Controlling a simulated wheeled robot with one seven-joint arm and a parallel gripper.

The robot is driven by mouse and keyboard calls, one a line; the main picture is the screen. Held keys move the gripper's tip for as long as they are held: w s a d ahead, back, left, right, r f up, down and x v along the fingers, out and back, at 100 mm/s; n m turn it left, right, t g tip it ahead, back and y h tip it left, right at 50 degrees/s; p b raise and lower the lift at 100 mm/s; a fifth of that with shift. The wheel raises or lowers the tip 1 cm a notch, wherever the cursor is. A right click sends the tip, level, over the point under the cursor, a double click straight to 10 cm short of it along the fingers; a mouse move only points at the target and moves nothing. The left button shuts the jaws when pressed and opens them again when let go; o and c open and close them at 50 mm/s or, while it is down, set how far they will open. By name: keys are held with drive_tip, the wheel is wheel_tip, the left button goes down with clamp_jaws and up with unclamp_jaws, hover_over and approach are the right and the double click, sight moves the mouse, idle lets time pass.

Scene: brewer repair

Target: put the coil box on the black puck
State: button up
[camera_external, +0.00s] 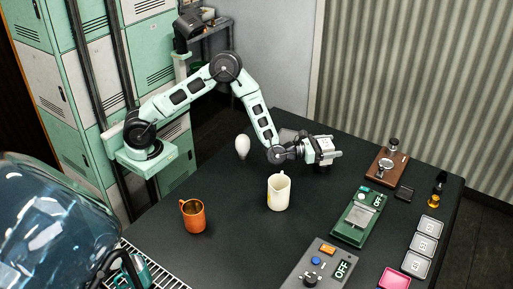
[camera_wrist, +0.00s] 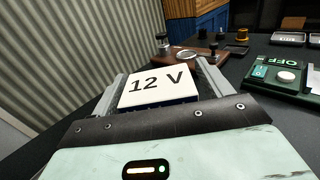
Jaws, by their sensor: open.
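A box with a white top marked "12 V" (camera_wrist: 158,86) and blue sides lies between the fingers of my gripper (camera_wrist: 160,72) in the wrist view. The jaws are open, one finger on each side of it; I cannot tell whether they touch it. In the external view my gripper (camera_external: 335,154) is low over the back of the table. Several grey square boxes (camera_external: 425,246) with faint marks line the right edge. The marks are too small to read, so I cannot tell which box is the coil box. A small flat black piece (camera_external: 404,193), possibly the black puck, lies beside a brown wooden stand.
A wooden stand (camera_external: 386,166), a green device (camera_external: 360,217) and a grey panel reading OFF (camera_external: 318,268) stand on the right half. A white jug (camera_external: 279,192), copper mug (camera_external: 193,216) and white bulb (camera_external: 243,147) stand left.

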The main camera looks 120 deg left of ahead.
drive_tip(key=shift+r, duration=0.2)
drive_tip(key=shift+s+d+f, duration=0.15)
drive_tip(key=shift+s+d, duration=0.05)
drive_tip(key=shift+s, duration=0.05)
drive_tip(key=b+v, duration=0.3)
drive_tip(key=v, duration=0.8)
drive_tip(key=shift+d, duration=0.15)
drive_tip(key=shift+s, duration=0.1)
